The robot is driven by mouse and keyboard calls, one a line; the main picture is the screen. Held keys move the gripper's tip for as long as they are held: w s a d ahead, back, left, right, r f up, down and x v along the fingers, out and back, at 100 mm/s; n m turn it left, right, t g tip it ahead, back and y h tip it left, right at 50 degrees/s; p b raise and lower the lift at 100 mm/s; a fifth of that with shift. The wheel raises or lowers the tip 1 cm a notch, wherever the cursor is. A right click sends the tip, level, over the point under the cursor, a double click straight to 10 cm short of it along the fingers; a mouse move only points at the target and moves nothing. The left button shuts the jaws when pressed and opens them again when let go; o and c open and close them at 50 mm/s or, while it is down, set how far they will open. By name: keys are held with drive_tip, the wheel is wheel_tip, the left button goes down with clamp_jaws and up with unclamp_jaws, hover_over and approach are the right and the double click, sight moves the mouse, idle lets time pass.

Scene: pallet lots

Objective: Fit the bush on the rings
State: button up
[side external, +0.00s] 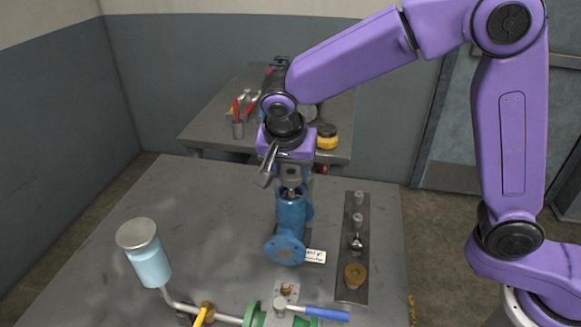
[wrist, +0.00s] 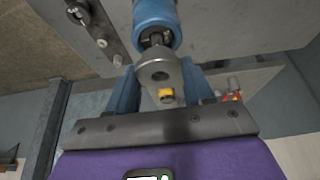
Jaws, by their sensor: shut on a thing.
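My gripper (wrist: 160,88) is shut on a grey flanged metal piece (wrist: 155,68) that looks like the bush. The piece has a dark hole, and a small yellow part shows beside it. In the side view my gripper (side external: 291,176) is directly above the blue valve body (side external: 290,214), which stands upright on the table. The valve's blue neck and metal stem (wrist: 155,38) show just beyond the held piece in the wrist view. I cannot tell whether the piece touches the neck. No rings can be seen in the neck.
A dark strip (side external: 348,289) right of the valve carries small metal parts and a brass ring-shaped part (side external: 355,274). A white tag (side external: 315,256) lies by the valve flange. A pipe assembly with a blue handle (side external: 320,313) and a cup (side external: 146,252) stands in front.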

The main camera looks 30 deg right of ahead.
drive_tip(key=shift+f, duration=1.65)
drive_tip(key=o, duration=1.6)
drive_tip(key=shift+r, duration=3.55)
drive_tip(key=shift+s+d+n, duration=0.25)
drive_tip(key=shift+s+n, duration=0.1)
drive_tip(key=shift+n, duration=0.15)
drive_tip(key=s+d+f+n+g+y, duration=0.1)
drive_tip(key=s+d+n, duration=0.5)
drive_tip(key=s, duration=0.3)
drive_tip(key=s+d+f+n+g+y, duration=0.1)
drive_tip(key=s+d+f+n, duration=0.1)
drive_tip(key=s+d+n, duration=0.4)
drive_tip(key=s+d+f+n+g+y, duration=0.1)
drive_tip(key=s+d+n, duration=0.5)
drive_tip(key=s, duration=0.6)
drive_tip(key=shift+f+n+y, duration=0.15)
drive_tip(key=shift+f+n, duration=0.05)
drive_tip(key=shift+n, duration=0.45)
drive_tip(key=shift+f+n+y, duration=0.15)
drive_tip(key=shift+f+n, duration=0.05)
drive_tip(key=shift+n, duration=0.45)
